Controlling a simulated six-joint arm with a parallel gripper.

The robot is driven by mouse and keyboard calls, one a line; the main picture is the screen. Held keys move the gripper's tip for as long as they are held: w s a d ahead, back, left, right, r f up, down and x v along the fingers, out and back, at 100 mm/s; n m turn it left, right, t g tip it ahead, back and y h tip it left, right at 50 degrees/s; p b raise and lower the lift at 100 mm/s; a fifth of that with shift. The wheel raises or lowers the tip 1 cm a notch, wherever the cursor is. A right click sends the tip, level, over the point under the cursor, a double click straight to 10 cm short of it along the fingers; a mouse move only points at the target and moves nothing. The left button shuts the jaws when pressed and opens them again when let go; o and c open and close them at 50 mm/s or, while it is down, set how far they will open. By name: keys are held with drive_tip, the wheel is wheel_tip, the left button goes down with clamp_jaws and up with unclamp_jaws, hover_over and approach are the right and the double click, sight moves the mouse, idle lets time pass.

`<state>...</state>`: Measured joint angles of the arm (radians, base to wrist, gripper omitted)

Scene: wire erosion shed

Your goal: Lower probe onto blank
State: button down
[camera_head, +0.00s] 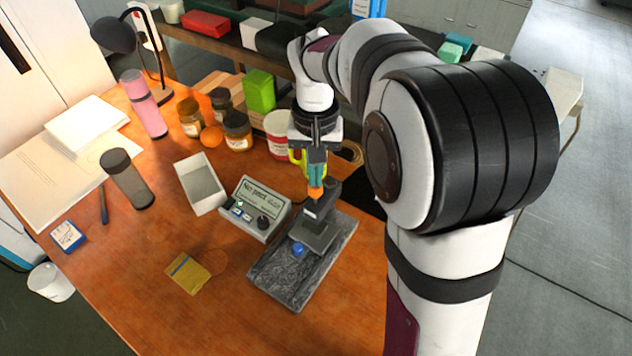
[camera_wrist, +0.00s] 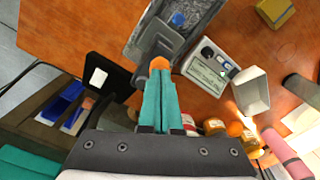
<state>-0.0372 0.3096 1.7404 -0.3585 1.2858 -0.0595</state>
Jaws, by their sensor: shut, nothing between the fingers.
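A dark stand (camera_head: 323,205) rises from a speckled grey stone base (camera_head: 280,284) on the wooden table. A grey plate (camera_head: 318,236) lies at its foot, and a blue knob (camera_head: 298,250) sits in front of it. The base (camera_wrist: 135,20) and knob (camera_wrist: 178,18) also show in the wrist view. I cannot single out the probe tip or the blank. My gripper (camera_head: 315,193), with teal fingers and orange tips, points down at the stand's top; I cannot tell whether it touches. In the wrist view its fingers (camera_wrist: 160,65) are together and empty.
A control box (camera_head: 255,208) with buttons and a dial stands left of the base, beside a white open tray (camera_head: 200,184). Jars (camera_head: 236,130), a green box (camera_head: 259,90) and a red-and-white tin (camera_head: 279,133) stand behind. A yellow packet (camera_head: 188,272) lies at front left.

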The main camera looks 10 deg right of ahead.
drive_tip(key=shift+f, duration=0.45)
drive_tip(key=shift+r, duration=3.55)
drive_tip(key=s+a+f+m+y, duration=0.1)
drive_tip(key=s+f, duration=0.1)
drive_tip(key=s, duration=1)
drive_tip(key=s+a+f+m, duration=0.1)
drive_tip(key=s+f, duration=0.2)
drive_tip(key=s, duration=1)
drive_tip(key=shift+s+f+m+y, duration=0.2)
drive_tip(key=shift+m+y, duration=0.1)
drive_tip(key=shift+y, duration=0.1)
